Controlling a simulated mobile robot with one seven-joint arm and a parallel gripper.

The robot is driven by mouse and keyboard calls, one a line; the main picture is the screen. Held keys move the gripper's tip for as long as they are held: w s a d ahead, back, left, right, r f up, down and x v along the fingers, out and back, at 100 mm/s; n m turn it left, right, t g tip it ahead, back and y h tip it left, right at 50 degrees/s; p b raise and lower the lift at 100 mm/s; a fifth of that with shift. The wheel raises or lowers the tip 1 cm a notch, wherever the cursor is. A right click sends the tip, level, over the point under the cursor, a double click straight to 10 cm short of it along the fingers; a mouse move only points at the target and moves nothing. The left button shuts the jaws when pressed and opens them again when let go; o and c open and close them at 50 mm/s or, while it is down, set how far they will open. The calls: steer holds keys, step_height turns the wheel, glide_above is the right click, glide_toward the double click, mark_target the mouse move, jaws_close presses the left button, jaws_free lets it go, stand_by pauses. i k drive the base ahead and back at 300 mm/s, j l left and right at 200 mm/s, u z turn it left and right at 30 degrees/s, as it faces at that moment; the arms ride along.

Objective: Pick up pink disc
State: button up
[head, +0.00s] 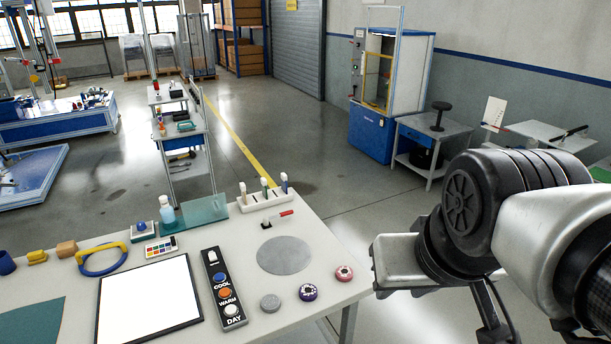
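The pink disc (344,273) lies near the right front edge of the white table. It is small and round, with a pale centre and dark marks on its rim. My gripper (398,264) is at the right of the picture, past the table's right edge and apart from the pink disc. Its silver body shows, but its fingers cannot be made out. Nothing is seen held in it.
A flat round grey plate (284,255) lies behind the discs. A black button panel (224,290) and a white framed board (150,302) lie to the left. A white holder (264,200) with upright items stands at the table's back edge. Open floor lies beyond the table.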

mark_target(344, 273)
steer(key=u, duration=1.1)
steer(key=i+j+z, duration=0.25)
steer(key=k+j, duration=0.1)
steer(key=k, duration=0.2)
steer(key=i+z, duration=0.25)
steer(key=i, duration=0.15)
steer(key=i+j+z, duration=0.1)
steer(key=i+z, duration=0.2)
steer(key=i, duration=0.1)
